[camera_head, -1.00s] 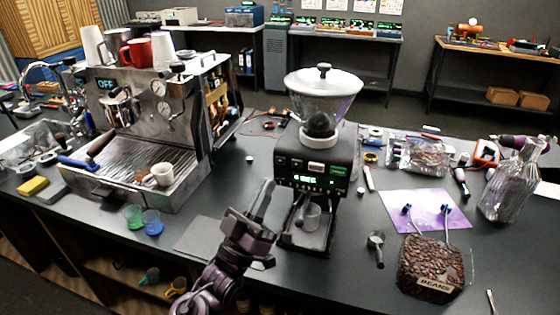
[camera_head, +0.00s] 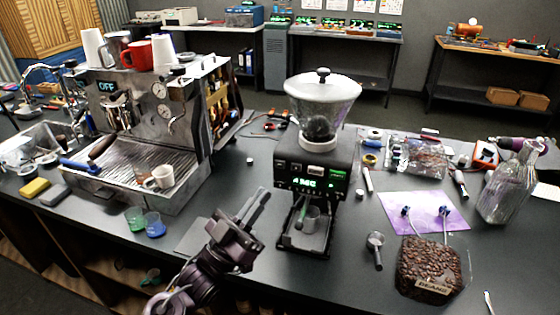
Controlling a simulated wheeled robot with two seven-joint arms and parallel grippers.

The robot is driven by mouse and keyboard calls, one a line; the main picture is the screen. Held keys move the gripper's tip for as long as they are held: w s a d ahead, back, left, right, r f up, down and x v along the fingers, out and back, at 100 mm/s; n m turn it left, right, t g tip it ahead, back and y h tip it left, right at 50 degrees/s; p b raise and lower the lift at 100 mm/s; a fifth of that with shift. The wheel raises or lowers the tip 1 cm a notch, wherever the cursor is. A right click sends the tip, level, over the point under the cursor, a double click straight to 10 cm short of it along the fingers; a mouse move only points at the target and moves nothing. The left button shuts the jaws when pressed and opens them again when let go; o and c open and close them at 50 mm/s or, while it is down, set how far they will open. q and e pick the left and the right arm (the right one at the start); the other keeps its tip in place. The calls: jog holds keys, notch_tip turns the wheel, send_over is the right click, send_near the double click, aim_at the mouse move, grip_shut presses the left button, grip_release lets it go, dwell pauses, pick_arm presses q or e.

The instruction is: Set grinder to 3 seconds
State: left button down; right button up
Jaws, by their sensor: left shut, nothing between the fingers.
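The grinder (camera_head: 330,151) stands on the dark counter, with a clear hopper and white lid (camera_head: 323,86) on top. Its front has a lit green display (camera_head: 305,183) that seems to read "4 SEC", though the digits are small. Small buttons lie around the display. My right gripper is not in view.
At right are a bag of beans (camera_head: 430,266), a purple mat (camera_head: 432,222), a scoop (camera_head: 375,248) and a glass bottle (camera_head: 508,183).

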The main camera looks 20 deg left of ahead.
pick_arm(q)
jog(key=m+g+h, duration=0.1)
jog(key=s+m+g, duration=0.1)
jog(key=m, duration=0.1)
jog(key=s+m+g+h+p, duration=0.1)
jog(key=shift+d+r+m+g+h, duration=0.1)
jog(key=shift+r+m+g+h, duration=0.05)
jog(key=shift+m+g+h, duration=0.2)
jog(key=b, duration=0.3)
send_near(280, 165)
jog(key=w+d+r, duration=0.2)
jog(key=d+r, duration=0.1)
jog(key=d, duration=0.1)
jog(key=shift+w+d+r, duration=0.25)
jog(key=shift+d+r, duration=0.1)
jog(key=shift+r, duration=0.05)
jog(key=shift+w, duration=0.15)
dwell(1.4)
jog(key=shift+w, duration=0.3)
